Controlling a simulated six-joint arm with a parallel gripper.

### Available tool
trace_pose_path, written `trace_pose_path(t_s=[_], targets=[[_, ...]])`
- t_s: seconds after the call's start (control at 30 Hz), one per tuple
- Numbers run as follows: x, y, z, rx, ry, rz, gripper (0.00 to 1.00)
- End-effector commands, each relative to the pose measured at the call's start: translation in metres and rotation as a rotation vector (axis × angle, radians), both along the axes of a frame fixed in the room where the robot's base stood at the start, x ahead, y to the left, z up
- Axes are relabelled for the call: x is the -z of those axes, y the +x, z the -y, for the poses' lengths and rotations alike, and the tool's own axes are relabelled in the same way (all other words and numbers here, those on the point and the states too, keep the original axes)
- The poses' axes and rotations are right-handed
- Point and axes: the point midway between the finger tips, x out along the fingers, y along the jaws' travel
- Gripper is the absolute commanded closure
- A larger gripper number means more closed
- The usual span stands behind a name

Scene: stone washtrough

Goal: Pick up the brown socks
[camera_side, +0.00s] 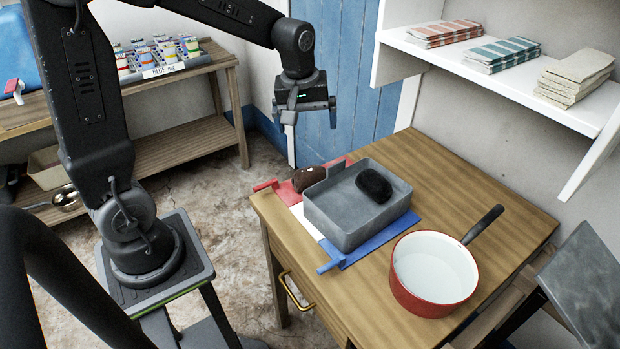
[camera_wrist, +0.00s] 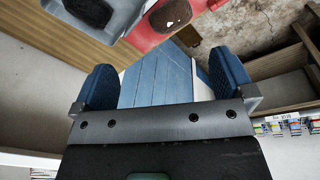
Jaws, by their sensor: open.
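The brown socks (camera_side: 308,179), a dark brown rolled bundle with small pale specks, lie on the red part of a red, white and blue mat (camera_side: 370,243). They are just left of the grey stone trough (camera_side: 345,235), which partly hides them. A black rolled bundle (camera_side: 373,184) lies inside the trough. My gripper (camera_side: 311,112) is open and empty, raised above and behind the table's far left corner. In the wrist view the open jaws (camera_wrist: 164,82) have nothing between them; the brown socks (camera_wrist: 170,15) and black bundle (camera_wrist: 90,12) show at the top edge.
A red pot (camera_side: 436,275) with a dark handle stands on the wooden table (camera_side: 500,215) right of the trough. A white shelf (camera_side: 490,75) with folded cloths hangs over the table's far right. A bench (camera_side: 185,85) with small jars stands at left.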

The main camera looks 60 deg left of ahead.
Motion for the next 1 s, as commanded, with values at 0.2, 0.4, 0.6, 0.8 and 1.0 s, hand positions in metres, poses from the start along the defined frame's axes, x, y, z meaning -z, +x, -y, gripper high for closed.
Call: trace_pose_path(t_s=[0.2,0.4,0.6,0.8,1.0], targets=[[0.059,0.038,-0.037,-0.305,-0.050,-0.104,0.00],[0.083,0.047,-0.050,-0.419,-0.062,-0.137,0.00],[0.113,0.047,-0.051,-0.427,-0.064,-0.144,0.00],[0.150,0.047,-0.051,-0.425,-0.064,-0.142,0.00],[0.168,0.047,-0.051,-0.424,-0.063,-0.138,0.00]])
